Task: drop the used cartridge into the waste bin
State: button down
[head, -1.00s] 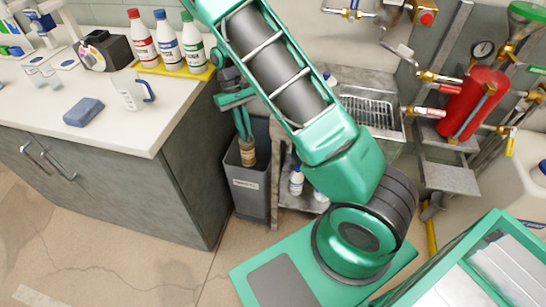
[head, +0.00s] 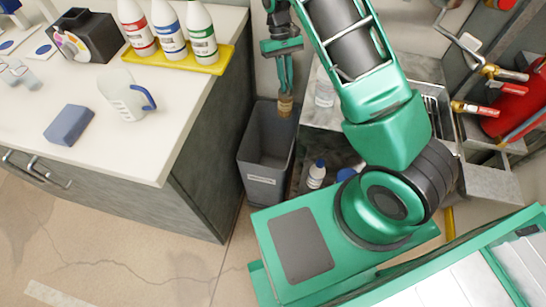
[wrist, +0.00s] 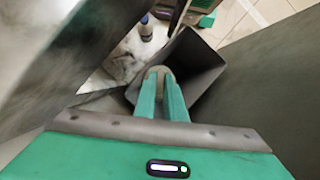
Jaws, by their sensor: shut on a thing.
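My gripper (head: 285,92) points down and is shut on the used cartridge (head: 285,107), a small tan-brown cylinder. In the head view the cartridge shows against the far right rim of the waste bin (head: 264,182). The bin is grey, open-topped and upright, with a pale label on its front. In the wrist view the cartridge (wrist: 160,72) sits between the green fingertips, over the left part of the bin's opening (wrist: 198,68). How high it is above the rim is hard to tell. The visible part of the bin's inside looks empty.
A counter (head: 200,125) stands left of the bin, with a yellow tray (head: 178,64) of bottles, a jug (head: 122,98) and a blue sponge (head: 69,124). Right of the bin is a low shelf with a white bottle (head: 316,174). Red-handled valves (head: 475,108) are at the right.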

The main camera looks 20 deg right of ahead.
jog(key=shift+d, duration=0.4)
jog(key=shift+s+a+f+m, duration=0.1)
jog(key=shift+a+f+m, duration=0.1)
jog(key=shift+f+m, duration=0.3)
jog(key=a+f+m+y, duration=0.2)
jog(key=a+f+m, duration=0.3)
jog(key=f, duration=0.6)
jog(key=shift+s+m+t+y, duration=0.3)
jog(key=shift+s+m+t, duration=0.1)
jog(key=shift+s, duration=0.05)
